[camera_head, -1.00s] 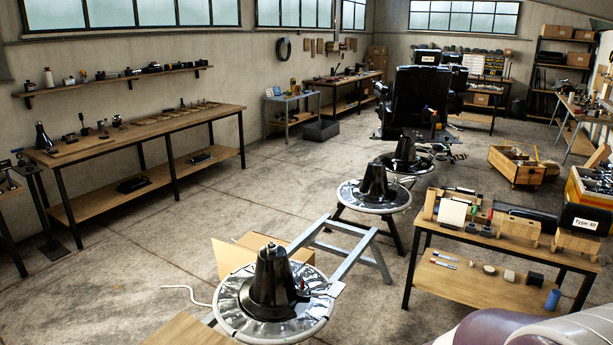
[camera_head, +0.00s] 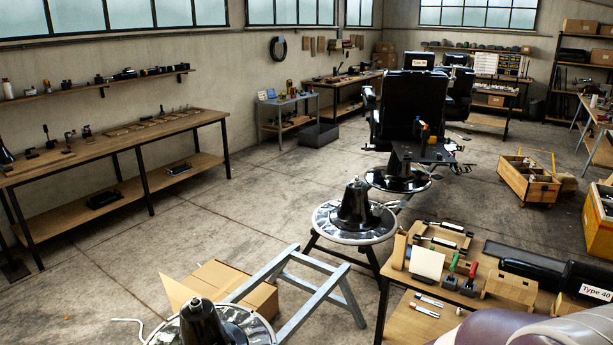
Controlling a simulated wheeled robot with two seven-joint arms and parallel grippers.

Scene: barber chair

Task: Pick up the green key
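A small item with a green upright handle (camera_head: 453,263) stands on the wooden workbench (camera_head: 398,290) at the lower right; I take it for the green key, but it is too small to make out its shape. A similar item with a red handle (camera_head: 473,269) stands just right of it. Both have dark lower parts.
A white card (camera_head: 427,263) stands left of the green item, and a wooden block (camera_head: 510,287) lies to its right. Dark cylinders (camera_head: 585,281) lie farther right. Round metal chair bases (camera_head: 330,222) and a grey metal frame (camera_head: 291,293) stand left of the bench.

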